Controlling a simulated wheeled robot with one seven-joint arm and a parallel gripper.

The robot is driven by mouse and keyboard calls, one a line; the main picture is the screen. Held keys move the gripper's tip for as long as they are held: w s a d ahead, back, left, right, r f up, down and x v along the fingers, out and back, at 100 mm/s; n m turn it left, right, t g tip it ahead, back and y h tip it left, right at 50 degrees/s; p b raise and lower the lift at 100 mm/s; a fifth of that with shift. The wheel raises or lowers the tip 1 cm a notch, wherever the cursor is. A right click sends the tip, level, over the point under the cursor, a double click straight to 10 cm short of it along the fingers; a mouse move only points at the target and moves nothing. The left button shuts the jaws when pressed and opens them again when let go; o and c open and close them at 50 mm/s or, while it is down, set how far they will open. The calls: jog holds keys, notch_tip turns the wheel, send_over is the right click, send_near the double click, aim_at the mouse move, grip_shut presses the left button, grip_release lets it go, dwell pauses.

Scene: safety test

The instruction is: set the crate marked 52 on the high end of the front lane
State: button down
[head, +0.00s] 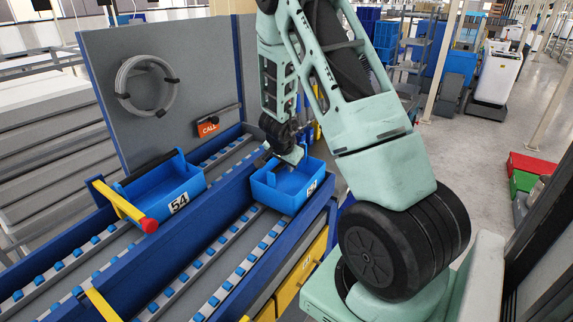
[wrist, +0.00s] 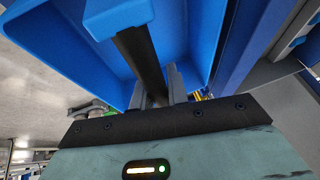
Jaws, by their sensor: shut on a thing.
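A small blue crate (head: 272,198) is at the far end of the front lane (head: 225,262). The label on its near side is at a steep angle and hard to read. My gripper (head: 287,150) is over its far side and shut on it. In the wrist view the fingers (wrist: 160,92) close at a black bar on the blue crate (wrist: 200,30), whose empty inside fills the upper picture. I cannot tell whether the crate's bottom touches the rollers. Another blue crate (head: 152,184), marked 54, stands on the back lane (head: 85,262).
A yellow bar with a red end (head: 125,207) crosses the back lane by crate 54. A blue divider (head: 190,235) runs between the lanes. A grey panel (head: 170,60) with a coiled hose stands behind.

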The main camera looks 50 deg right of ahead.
jog(key=c, duration=1.3)
grip_release()
jog(key=p+v, duration=1)
jog(key=v, duration=0.7)
jog(key=shift+r, duration=0.2)
